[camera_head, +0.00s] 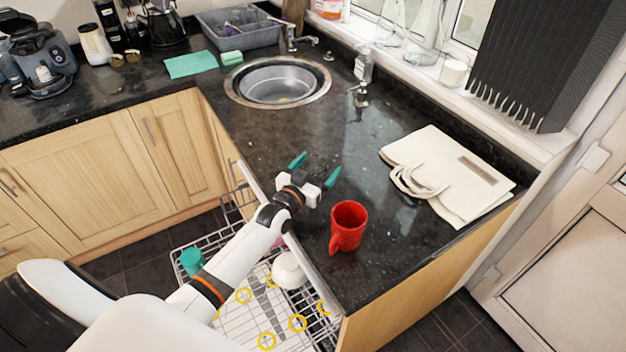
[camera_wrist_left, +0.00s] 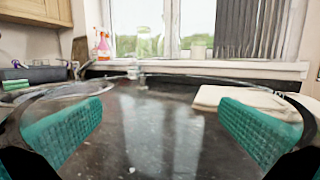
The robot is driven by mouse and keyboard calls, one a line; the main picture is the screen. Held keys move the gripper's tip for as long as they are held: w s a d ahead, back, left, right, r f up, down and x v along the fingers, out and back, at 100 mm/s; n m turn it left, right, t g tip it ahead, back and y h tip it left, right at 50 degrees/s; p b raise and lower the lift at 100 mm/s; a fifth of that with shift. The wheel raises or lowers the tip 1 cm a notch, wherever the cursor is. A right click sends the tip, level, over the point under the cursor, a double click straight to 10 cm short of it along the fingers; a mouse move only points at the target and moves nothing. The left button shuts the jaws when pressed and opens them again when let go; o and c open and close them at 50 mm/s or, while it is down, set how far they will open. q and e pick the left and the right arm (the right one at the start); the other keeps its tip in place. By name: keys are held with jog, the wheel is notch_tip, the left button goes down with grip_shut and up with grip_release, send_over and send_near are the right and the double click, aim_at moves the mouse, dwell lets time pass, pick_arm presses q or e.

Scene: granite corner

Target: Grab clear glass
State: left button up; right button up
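My left gripper (camera_head: 315,169) is open above the dark counter, its teal fingers wide apart; they also frame the left wrist view (camera_wrist_left: 160,130). In that view a thin curved, see-through rim (camera_wrist_left: 150,79) arcs across between and beyond the fingers. It may be a clear glass very close to the camera, but I cannot tell whether the fingers touch it. In the head view I cannot make out a glass there. Clear glass vessels (camera_head: 424,38) stand on the windowsill at the back. My right gripper is not in view.
A red mug (camera_head: 349,224) stands on the counter near the gripper. A white bag (camera_head: 455,175) lies to the right. The sink (camera_head: 278,82) is behind. An open dishwasher rack (camera_head: 258,318) sits below the counter edge, under my arm.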

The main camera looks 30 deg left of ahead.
pick_arm(q)
jog(key=c, duration=1.1)
